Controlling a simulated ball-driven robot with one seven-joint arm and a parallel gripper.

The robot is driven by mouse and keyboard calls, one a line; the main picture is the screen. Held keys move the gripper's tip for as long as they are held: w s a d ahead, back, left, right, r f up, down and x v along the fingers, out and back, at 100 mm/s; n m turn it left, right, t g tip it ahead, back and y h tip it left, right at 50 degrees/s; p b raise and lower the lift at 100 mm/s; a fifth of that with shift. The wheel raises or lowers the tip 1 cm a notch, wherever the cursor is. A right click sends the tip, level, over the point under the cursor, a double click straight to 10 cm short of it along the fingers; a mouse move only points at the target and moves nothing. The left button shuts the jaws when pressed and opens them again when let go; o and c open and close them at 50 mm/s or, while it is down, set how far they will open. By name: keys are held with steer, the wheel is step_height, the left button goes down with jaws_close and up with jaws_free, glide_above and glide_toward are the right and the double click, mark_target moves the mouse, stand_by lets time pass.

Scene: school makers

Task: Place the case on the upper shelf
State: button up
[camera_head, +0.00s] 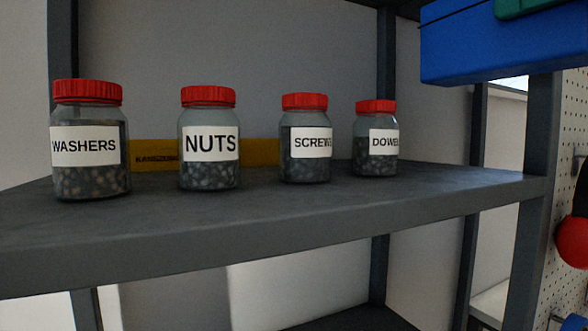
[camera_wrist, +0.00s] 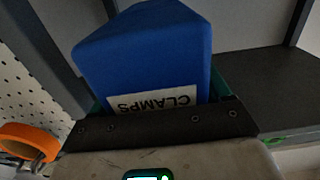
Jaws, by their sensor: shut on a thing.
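A blue case (camera_head: 500,45) shows at the top right of the head view, cut off by the picture's edge, above the level of the jars. In the wrist view the case (camera_wrist: 150,55) fills the middle, with a white label reading CLAMPS. My gripper (camera_wrist: 165,108) is shut on the case, with green parts showing at both sides of it. The upper shelf (camera_head: 300,225) is a dark grey board in the head view. The case is up and to the right of the jars, near the shelf's right end, and apart from the board as seen there.
Jars labelled WASHERS (camera_head: 90,180), NUTS (camera_head: 209,173), SCREWS (camera_head: 305,167) and DOWELS (camera_head: 376,158) stand along the shelf. A yellow bar (camera_head: 262,152) lies behind them. Bare shelf shows right of the dowels jar. A grey post (camera_head: 530,220) stands at the right, beside a pegboard (camera_head: 572,165).

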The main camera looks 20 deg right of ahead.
steer(key=shift+w, duration=0.35)
steer(key=w+d+f, duration=0.2)
steer(key=w+f, duration=0.2)
steer(key=w+d+f+p, duration=0.1)
steer(key=w+d+f, duration=0.1)
steer(key=w+f, duration=0.2)
steer(key=w+d+f+p, duration=0.1)
steer(key=w+d+f, duration=0.1)
steer(key=w+f, duration=0.2)
steer(key=shift+w+d+f, duration=0.1)
steer(key=shift+d+f, duration=0.05)
steer(key=shift+d, duration=0.1)
steer(key=shift+f, duration=0.3)
steer(key=shift+f, duration=0.15)
steer(key=o, duration=1.4)
steer(key=shift+c, duration=0.2)
